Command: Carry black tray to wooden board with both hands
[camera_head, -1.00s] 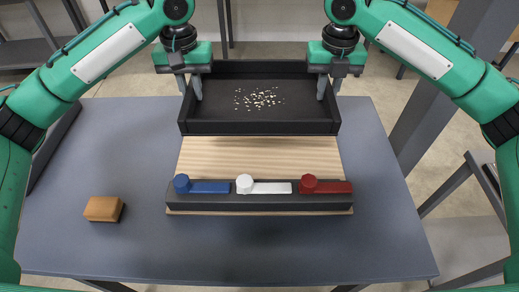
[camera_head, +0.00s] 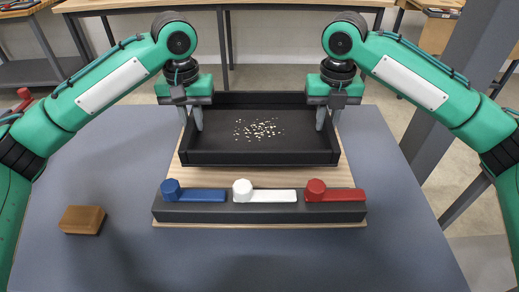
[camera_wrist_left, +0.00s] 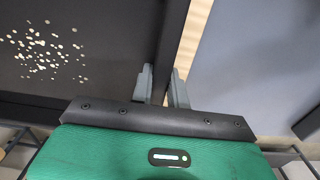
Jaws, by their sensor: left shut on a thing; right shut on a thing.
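The black tray (camera_head: 259,158) is held level by its two side walls, with many small pale bits on its floor. The wooden board (camera_head: 260,178) shows in front of the tray and as narrow strips beside it. The tray is over the board's far part; I cannot tell whether it touches. My left gripper (camera_head: 190,117) is shut on the tray's left wall. In the left wrist view the fingers (camera_wrist_left: 161,86) straddle that wall, with a strip of board (camera_wrist_left: 196,32) beyond. My right gripper (camera_head: 328,117) is shut on the right wall.
A dark bar (camera_head: 260,212) with blue, white and red levers lies across the board's near edge. A small wooden block (camera_head: 83,220) sits on the grey table (camera_head: 270,262) at left. The near table is clear. A workbench (camera_head: 290,4) stands behind.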

